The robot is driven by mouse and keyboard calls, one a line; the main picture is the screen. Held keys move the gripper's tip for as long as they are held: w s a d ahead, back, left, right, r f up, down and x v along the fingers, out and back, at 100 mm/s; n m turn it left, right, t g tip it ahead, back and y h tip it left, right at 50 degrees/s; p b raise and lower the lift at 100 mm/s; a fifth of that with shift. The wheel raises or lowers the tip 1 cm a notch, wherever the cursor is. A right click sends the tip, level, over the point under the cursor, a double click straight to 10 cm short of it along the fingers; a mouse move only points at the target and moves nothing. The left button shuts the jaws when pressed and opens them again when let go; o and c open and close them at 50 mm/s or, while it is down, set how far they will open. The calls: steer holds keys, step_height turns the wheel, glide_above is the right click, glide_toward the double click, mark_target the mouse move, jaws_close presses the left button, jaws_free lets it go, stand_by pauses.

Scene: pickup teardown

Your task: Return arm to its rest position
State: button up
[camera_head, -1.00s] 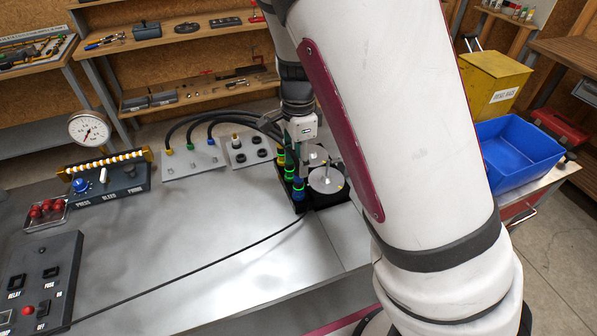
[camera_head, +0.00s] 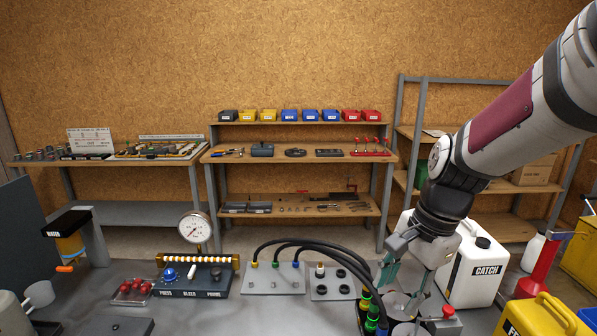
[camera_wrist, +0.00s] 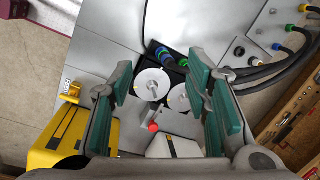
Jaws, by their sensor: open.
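My arm enters at the upper right of the head view and slopes down to the bench. My gripper (camera_head: 406,292) is above the right part of the bench, its teal-padded fingers pointing down. In the wrist view, my gripper (camera_wrist: 161,78) has its two fingers wide apart with nothing held between them. Two pale round discs (camera_wrist: 152,84) lie below, seen through the gap. Part of the hardware under my gripper is hidden by it in the head view.
Black hoses with green and blue collars (camera_head: 372,312) stand close left of my gripper. A white CATCH canister (camera_head: 474,270) is just behind it at right; a yellow can (camera_head: 543,318) is at the lower right. A gauge (camera_head: 194,229) and control box stand left on the grey bench (camera_head: 230,312).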

steer(key=s+r+n+t+h, duration=0.1)
steer(key=s+r+n+t, duration=0.1)
steer(key=s+r+n, duration=0.2)
steer(key=s+d+r+n+t+h, duration=0.1)
steer(key=s+r+n+t, duration=0.1)
steer(key=s+r+n, duration=0.3)
steer(key=shift+s+r+n+t, duration=0.3)
steer(key=shift+s+n, duration=1.4)
steer(key=shift+s, duration=1.2)
